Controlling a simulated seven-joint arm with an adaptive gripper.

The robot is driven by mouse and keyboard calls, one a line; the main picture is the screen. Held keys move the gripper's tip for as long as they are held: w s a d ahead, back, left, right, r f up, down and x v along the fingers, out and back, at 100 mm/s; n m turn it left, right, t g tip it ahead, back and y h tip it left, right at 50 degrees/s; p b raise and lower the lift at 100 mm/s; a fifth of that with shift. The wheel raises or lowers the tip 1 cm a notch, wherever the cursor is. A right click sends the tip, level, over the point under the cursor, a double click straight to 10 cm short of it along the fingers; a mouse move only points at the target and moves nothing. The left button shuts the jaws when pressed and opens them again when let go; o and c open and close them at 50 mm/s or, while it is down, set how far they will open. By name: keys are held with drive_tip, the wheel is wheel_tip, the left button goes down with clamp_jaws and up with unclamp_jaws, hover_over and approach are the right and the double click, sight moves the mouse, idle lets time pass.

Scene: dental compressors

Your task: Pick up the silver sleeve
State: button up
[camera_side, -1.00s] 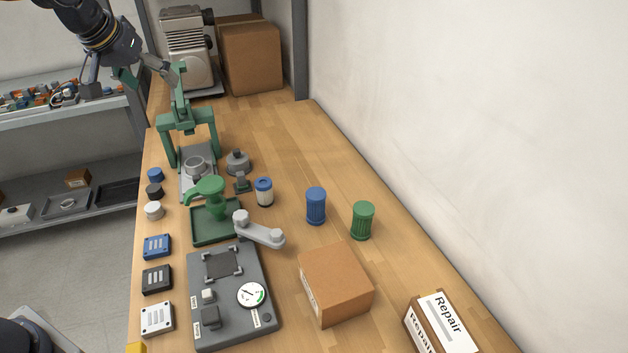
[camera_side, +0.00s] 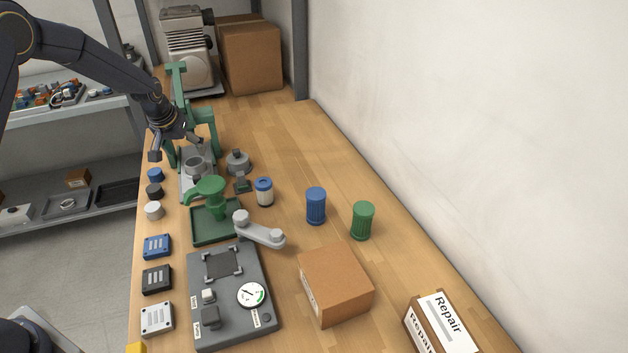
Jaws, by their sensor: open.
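A silver-grey ring-shaped part (camera_side: 193,170), which looks like the silver sleeve, stands on the grey base plate (camera_side: 187,193) of the green press (camera_side: 177,95). My gripper (camera_side: 176,149) is open and empty. It is tilted, just above and to the left of the ring part, beside the press frame. One finger hangs over the blue cap; the other is near the press opening above the ring part. I see no clear contact with the ring part. My gripper hides part of the press's left leg.
A dark grey round fitting (camera_side: 238,162) stands right of the press. Blue (camera_side: 155,174), black (camera_side: 154,190) and white (camera_side: 153,210) caps line the left table edge. A green funnel stand (camera_side: 208,195) is in front.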

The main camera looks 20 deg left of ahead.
sight(193, 160)
drive_tip(key=shift+d+x, duration=0.2)
drive_tip(key=shift+x, duration=2.55)
drive_tip(key=c, duration=1.3)
